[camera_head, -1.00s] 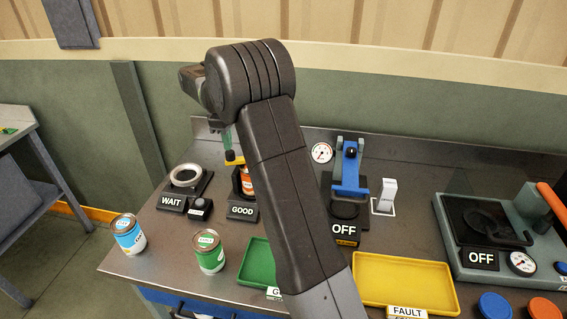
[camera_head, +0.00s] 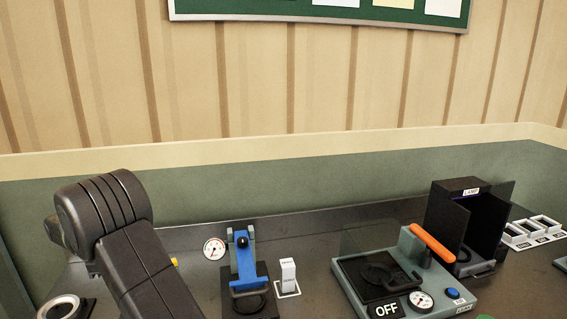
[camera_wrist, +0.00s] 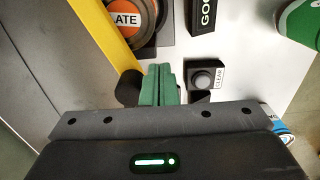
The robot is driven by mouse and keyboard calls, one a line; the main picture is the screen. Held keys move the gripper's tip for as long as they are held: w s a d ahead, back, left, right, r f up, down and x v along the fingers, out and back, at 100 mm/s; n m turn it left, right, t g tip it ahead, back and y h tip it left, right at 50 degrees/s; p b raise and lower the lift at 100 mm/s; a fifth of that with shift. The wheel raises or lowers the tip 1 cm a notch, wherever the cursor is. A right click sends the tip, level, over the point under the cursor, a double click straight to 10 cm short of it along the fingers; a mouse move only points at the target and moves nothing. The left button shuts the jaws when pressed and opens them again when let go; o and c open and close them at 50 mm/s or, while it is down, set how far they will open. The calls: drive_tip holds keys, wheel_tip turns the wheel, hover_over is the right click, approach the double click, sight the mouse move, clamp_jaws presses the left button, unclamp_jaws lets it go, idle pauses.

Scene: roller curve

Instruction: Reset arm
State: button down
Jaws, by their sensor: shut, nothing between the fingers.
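My gripper (camera_wrist: 161,85) shows in the wrist view with its green fingers pressed together and nothing between them. It hangs above the bench, close to a yellow bar (camera_wrist: 110,35) and a black button box labelled CLEAR (camera_wrist: 204,78). In the head view my arm rises at the lower left and hides the gripper.
A blue-handled device (camera_head: 243,265), a white switch (camera_head: 288,277), a teal machine reading OFF (camera_head: 440,290) with an orange lever (camera_head: 432,243), and a black lamp box (camera_head: 465,215) stand on the bench.

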wheel_tip(320, 180, up, 6)
drive_tip(key=f, duration=0.5)
drive_tip(key=shift+w+a+f+p, duration=0.2)
drive_tip(key=shift+w+f+p, duration=0.1)
drive_tip(key=shift+f, duration=0.05)
drive_tip(key=s+d+b, duration=0.4)
drive_tip(key=d+b, duration=0.1)
drive_tip(key=d, duration=0.2)
drive_tip(key=shift+s+f, duration=0.15)
drive_tip(key=shift+s, duration=0.05)
